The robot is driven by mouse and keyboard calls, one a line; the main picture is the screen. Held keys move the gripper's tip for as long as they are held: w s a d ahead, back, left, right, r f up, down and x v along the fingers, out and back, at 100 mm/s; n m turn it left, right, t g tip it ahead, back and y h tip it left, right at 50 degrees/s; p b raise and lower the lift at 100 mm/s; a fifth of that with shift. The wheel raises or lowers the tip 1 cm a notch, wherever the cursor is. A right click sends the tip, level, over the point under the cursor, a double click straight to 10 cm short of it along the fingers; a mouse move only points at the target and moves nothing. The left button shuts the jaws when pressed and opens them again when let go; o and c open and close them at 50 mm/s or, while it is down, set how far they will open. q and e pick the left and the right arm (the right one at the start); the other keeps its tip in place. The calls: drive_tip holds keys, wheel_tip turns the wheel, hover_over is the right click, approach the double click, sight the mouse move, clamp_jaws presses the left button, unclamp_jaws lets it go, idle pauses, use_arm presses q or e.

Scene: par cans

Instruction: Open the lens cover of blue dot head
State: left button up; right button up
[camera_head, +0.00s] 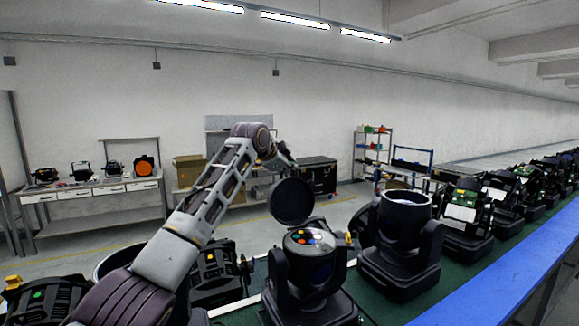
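A stage-light head (322,268) stands in the middle of the belt with its top facing up. Colored dots, among them blue, orange, red and green, show on its round face. A dark round lens cover (292,202) stands raised above that face, tilted up, at its far left edge. My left arm reaches over from the left. My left gripper (286,160) is small and dark above and behind the cover, apparently apart from it. Its fingers are too unclear to tell open from shut. My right gripper is out of view.
An open-topped head (402,235) stands to the right, and several more heads line the green belt beyond. A head with a green dot (38,296) and another dark head (216,275) are at the left. A blue rail (500,280) edges the belt. Benches stand behind.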

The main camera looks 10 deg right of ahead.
use_arm(q)
drive_tip(key=shift+o, duration=0.8)
drive_tip(key=shift+w+a+f, duration=0.25)
drive_tip(key=shift+a+f, duration=0.05)
drive_tip(key=shift+a, duration=0.2)
drive_tip(key=shift+s+r, duration=0.1)
drive_tip(key=shift+r, duration=0.05)
drive_tip(key=shift+v, duration=1.2)
drive_tip(key=v, duration=0.3)
drive_tip(key=shift+a, duration=0.15)
drive_tip(key=shift+s+r, duration=0.65)
drive_tip(key=shift+s, duration=0.25)
